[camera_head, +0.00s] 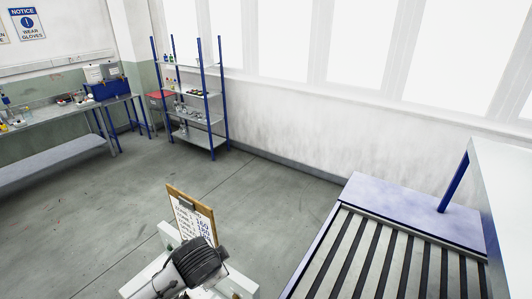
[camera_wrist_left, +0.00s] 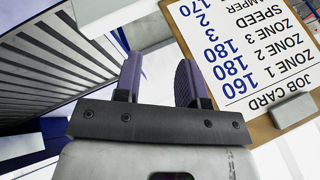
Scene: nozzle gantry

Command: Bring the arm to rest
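My left gripper (camera_wrist_left: 160,82) shows in the left wrist view with its two dark purple fingers apart and nothing between them. In the head view, part of my arm is at the bottom centre; the fingers are not visible there. A brown clipboard with a white job card (camera_head: 190,216) stands tilted just behind that arm part. In the left wrist view the job card (camera_wrist_left: 245,52) appears upside down at the upper right, beside the right-hand finger. I cannot tell whether the finger touches it. My right gripper is in neither view.
A blue-framed slatted bed (camera_head: 385,262) lies at the lower right of the head view, with a blue post (camera_head: 454,184). A blue shelf rack (camera_head: 194,97) stands by the wall and a bench (camera_head: 60,110) at the left. The floor (camera_head: 120,205) between is clear.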

